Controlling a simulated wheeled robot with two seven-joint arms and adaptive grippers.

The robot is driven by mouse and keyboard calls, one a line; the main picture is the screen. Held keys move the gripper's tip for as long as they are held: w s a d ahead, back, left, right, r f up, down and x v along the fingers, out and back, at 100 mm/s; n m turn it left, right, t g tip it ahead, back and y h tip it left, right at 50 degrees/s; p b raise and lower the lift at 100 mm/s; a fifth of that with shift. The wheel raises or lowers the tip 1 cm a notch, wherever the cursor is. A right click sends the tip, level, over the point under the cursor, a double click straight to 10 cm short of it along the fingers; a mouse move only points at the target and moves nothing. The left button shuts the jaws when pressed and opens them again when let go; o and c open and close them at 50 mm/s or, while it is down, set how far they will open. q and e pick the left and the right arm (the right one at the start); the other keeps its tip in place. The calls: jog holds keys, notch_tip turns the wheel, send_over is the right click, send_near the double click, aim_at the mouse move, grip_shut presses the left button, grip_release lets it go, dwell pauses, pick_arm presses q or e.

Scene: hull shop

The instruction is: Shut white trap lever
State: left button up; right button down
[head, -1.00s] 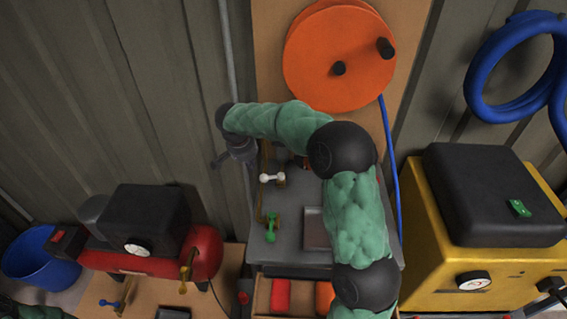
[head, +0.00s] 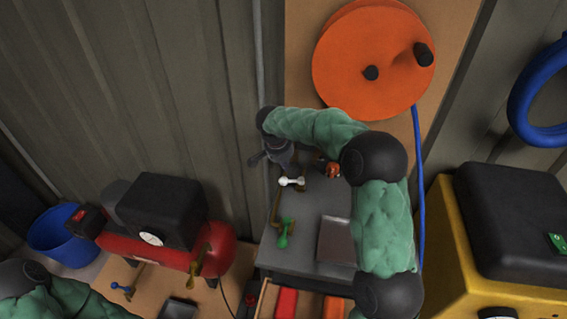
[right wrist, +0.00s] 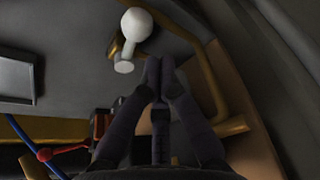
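The white trap lever (head: 291,182) sits on a brass fitting at the upper left of the grey bench unit. In the right wrist view the white lever (right wrist: 136,25) shows a round knob and short stem, just ahead and left of my fingertips.
A green lever (head: 284,232) stands below the white one, along brass pipe (right wrist: 232,85). A grey plate (head: 336,240) lies to the right. An orange reel (head: 372,60) hangs above. A red compressor (head: 150,250) stands left, a yellow machine (head: 455,250) right.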

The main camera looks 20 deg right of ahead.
aim_at(290, 181)
jog(key=b+x, duration=0.1)
jog(key=x, duration=0.3)
jog(key=shift+d+f, duration=0.1)
jog(key=shift+f, duration=0.3)
pick_arm(q)
jog(key=shift+f, duration=0.95)
jog(key=shift+r, duration=0.1)
pick_arm(e)
jog(key=shift+w, duration=0.1)
